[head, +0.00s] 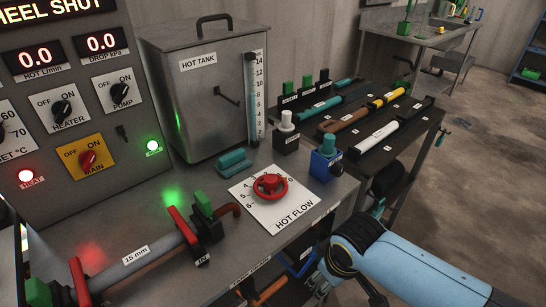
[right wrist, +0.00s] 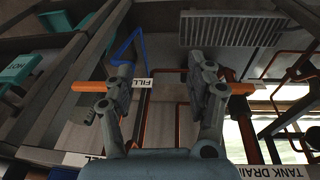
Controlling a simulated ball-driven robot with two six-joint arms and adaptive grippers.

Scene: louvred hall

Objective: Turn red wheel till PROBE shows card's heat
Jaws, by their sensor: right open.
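The red wheel (head: 269,186) sits on the white HOT FLOW plate (head: 292,207) on the bench top, with numbers around it. Nothing touches it. My right gripper (head: 322,284) is low at the bench's front edge, below and right of the wheel, and partly hidden by my arm. In the right wrist view it (right wrist: 163,78) is open with nothing held between its fingers. That view shows pipes and labels, not the wheel. A PROBE readout and a card with a heat value are not in sight. My left gripper is not in view.
The panel displays HOT L/min (head: 39,58) and DROP kPa (head: 102,42) read 0.0. The HOT TANK (head: 207,91) stands behind the wheel; a blue valve block (head: 325,165) is to its right. A red-handled pipe (head: 138,264) lies left. An orange bar (right wrist: 92,87) crosses behind a finger.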

